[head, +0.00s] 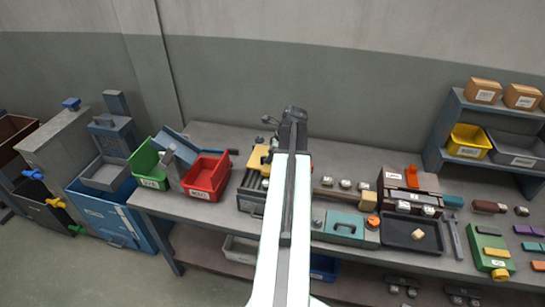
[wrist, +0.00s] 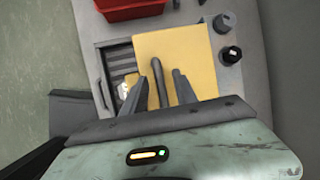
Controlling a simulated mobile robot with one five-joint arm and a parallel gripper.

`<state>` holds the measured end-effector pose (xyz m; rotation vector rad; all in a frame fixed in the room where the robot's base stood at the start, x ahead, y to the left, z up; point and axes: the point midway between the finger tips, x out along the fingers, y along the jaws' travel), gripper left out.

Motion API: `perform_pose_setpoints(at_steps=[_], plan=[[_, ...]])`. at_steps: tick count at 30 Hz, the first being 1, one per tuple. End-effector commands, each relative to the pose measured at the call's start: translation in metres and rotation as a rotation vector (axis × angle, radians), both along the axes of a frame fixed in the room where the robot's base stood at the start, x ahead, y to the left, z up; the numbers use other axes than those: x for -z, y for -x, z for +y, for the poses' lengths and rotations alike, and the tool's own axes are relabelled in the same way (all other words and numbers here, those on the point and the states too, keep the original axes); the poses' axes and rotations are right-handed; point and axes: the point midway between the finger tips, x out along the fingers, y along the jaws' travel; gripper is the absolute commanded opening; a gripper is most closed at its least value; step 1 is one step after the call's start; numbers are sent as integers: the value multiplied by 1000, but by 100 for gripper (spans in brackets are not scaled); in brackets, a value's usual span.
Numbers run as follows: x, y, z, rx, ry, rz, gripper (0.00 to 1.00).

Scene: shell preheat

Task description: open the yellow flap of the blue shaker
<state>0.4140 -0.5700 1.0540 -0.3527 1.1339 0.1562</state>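A yellow flap (head: 257,158) lies on a grey, slatted bench unit (head: 250,193) just left of my arm in the head view. This unit looks grey rather than blue. In the wrist view the yellow flap (wrist: 178,45) fills the upper middle, with dark slats (wrist: 116,70) beside it on the left. My gripper (wrist: 160,88) is over the flap's lower part, with its fingers apart. A dark upright bar (wrist: 157,82) stands between the fingers; I cannot tell whether they touch it. My arm hides the gripper in the head view.
A red bin (head: 207,175) and a green bin (head: 147,163) stand left of the unit. In the wrist view two dark knobs (wrist: 228,40) sit right of the flap. A teal box (head: 344,227) and a black tray (head: 395,238) lie on the bench at right.

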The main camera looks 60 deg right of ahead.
Motion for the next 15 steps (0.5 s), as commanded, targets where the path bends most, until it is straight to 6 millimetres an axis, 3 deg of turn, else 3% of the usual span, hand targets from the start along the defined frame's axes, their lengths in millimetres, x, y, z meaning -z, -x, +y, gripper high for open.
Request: perform_pose_setpoints(at_steps=[2, 6, 15], plan=[[-1, 0, 0, 0, 0, 0, 34], [-1, 0, 0, -1, 0, 0, 0], [-1, 0, 0, -1, 0, 0, 0]])
